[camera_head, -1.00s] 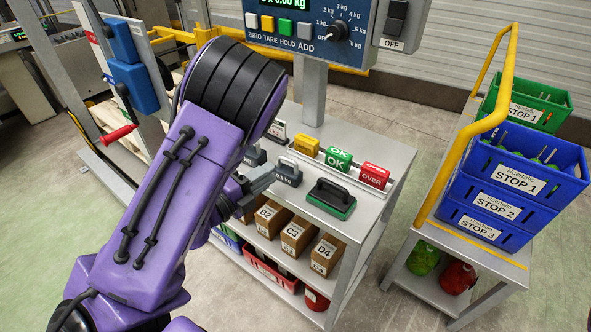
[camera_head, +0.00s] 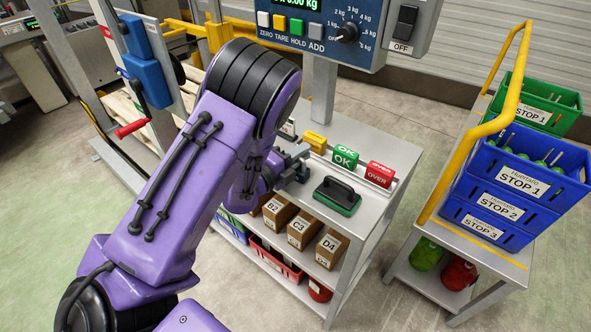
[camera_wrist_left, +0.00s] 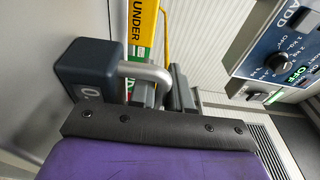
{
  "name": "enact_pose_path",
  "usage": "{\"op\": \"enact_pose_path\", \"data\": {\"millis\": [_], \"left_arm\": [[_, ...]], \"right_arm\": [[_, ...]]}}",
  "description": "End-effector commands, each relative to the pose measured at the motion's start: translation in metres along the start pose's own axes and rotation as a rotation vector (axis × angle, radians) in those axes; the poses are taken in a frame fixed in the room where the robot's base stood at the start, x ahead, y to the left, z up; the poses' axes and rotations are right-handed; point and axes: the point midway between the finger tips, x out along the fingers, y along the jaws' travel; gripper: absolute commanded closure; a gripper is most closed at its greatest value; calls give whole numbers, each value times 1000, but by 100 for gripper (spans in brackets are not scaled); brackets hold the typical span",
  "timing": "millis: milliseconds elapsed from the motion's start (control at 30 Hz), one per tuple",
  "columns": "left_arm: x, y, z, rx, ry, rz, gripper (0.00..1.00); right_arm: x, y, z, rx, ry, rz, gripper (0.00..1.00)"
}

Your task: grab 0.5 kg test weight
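The 0.5 kg test weight is a dark blue-grey block with a light grey loop handle. In the left wrist view the weight (camera_wrist_left: 88,68) is at the upper left, with a partly hidden "0" marking, and its handle runs right toward my left gripper (camera_wrist_left: 164,97). The fingers are apart, with the handle's end at the gap between them; firm contact cannot be made out. In the head view my left gripper (camera_head: 300,158) is over the bench at the weight (camera_head: 291,176), which it largely covers. My right gripper is not in view.
On the bench (camera_head: 372,208), a yellow block (camera_head: 315,141), green OK block (camera_head: 344,158) and red OVER block (camera_head: 379,174) stand behind a black-and-green handled pad (camera_head: 337,195). The scale panel (camera_head: 318,30) rises behind. Blue bins (camera_head: 515,182) are right.

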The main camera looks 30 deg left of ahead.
Motion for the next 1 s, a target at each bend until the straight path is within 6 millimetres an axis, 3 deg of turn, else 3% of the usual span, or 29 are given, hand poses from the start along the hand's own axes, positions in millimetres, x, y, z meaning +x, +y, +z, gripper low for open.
{"op": "enact_pose_path", "data": {"millis": [533,700,1000], "left_arm": [[0,-8,-1,-1,2,0,100],[-2,-35,0,1,1,-3,100],[-50,-90,0,2,-1,-4,100]], "right_arm": [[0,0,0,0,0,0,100],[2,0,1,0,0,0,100],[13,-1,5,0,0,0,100]]}}
